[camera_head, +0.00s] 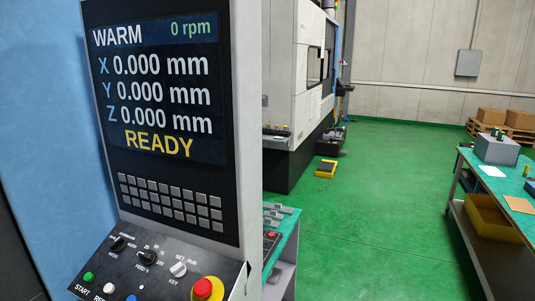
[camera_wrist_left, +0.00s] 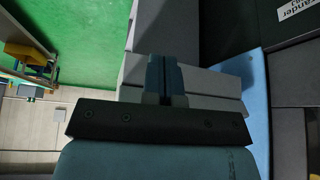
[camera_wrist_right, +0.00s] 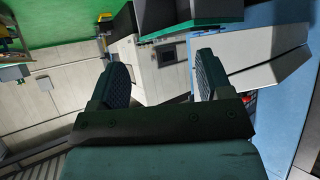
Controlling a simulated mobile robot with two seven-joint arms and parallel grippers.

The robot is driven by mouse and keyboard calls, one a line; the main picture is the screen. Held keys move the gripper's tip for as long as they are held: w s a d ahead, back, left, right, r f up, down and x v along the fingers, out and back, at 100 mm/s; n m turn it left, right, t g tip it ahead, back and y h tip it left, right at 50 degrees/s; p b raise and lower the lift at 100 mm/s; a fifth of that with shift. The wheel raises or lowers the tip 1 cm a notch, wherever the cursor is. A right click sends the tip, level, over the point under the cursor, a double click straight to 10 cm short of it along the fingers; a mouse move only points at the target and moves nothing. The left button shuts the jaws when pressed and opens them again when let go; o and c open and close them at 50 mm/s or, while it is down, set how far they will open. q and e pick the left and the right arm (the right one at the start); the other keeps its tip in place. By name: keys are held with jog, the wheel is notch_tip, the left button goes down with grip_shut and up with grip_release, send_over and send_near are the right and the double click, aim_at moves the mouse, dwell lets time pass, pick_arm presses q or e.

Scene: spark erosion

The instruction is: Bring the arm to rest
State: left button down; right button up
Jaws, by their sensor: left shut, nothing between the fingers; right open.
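In the left wrist view my left gripper (camera_wrist_left: 165,76) has its two fingers together with nothing between them. Grey panels and a blue surface lie behind it. In the right wrist view my right gripper (camera_wrist_right: 160,78) has its fingers spread wide apart, and the space between them is empty. Neither gripper shows in the head view. The control panel (camera_head: 170,165) stands close at the left of the head view. Its screen (camera_head: 155,90) reads WARM, 0 rpm, X, Y and Z 0.000 mm, and READY.
Below the screen are knobs, a green START button (camera_head: 88,277) and a red emergency button (camera_head: 203,288). A grey machine (camera_head: 293,90) stands behind the panel. A workbench (camera_head: 490,180) with a grey box (camera_head: 496,149) and yellow bin (camera_head: 490,217) is at right. Green floor between is mostly clear.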

pick_arm(q)
jog(key=w+d+f+t+h, duration=0.2)
jog(key=d+f+t, duration=0.2)
jog(key=f, duration=0.6)
jog(key=shift+w+d+f+t, duration=0.3)
jog(key=shift+w+t, duration=0.1)
jog(key=shift+t, duration=0.3)
dwell(0.5)
